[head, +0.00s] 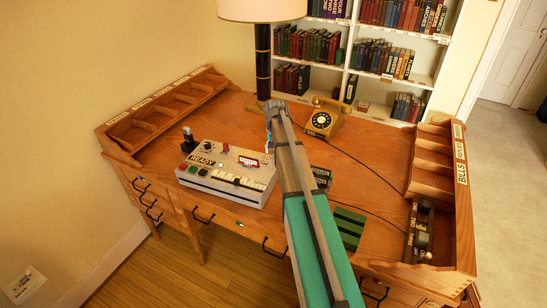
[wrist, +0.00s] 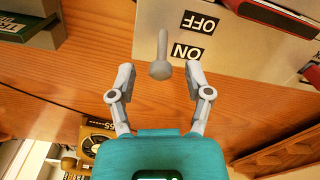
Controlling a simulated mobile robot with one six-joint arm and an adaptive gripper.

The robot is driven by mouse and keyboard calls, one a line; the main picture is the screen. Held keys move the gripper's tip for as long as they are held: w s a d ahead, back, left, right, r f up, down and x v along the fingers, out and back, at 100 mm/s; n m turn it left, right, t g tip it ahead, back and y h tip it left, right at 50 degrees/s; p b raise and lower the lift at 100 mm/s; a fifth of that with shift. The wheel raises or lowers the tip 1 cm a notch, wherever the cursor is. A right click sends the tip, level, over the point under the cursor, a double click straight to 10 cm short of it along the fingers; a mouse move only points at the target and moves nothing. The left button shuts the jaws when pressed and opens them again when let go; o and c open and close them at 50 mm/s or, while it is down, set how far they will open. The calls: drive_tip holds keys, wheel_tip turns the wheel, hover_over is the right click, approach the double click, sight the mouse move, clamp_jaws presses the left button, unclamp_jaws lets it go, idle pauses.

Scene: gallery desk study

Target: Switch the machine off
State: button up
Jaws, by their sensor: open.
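The machine (head: 212,190) is a pale grey box on the desk with a row of keys and a READY sign. In the wrist view one face of the machine (wrist: 240,50) carries an OFF label (wrist: 198,22) and an ON label (wrist: 187,52). Beside them is a grey lever (wrist: 161,62) with a rounded end, which lies toward the ON side. My gripper (wrist: 159,75) is open, with one finger on each side of the lever's end and a visible gap to each. In the head view my gripper is at the machine's far right side, mostly hidden by my arm.
A wooden desk (head: 350,160) carries a gold telephone (head: 324,120), a lamp (head: 262,60) and a green slotted tray (head: 347,228). Pigeonhole racks stand at the left (head: 165,105) and right (head: 433,165).

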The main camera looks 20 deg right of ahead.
drive_tip(key=shift+f+b, duration=0.4)
drive_tip(key=shift+f, duration=0.3)
drive_tip(key=shift+c, duration=0.2)
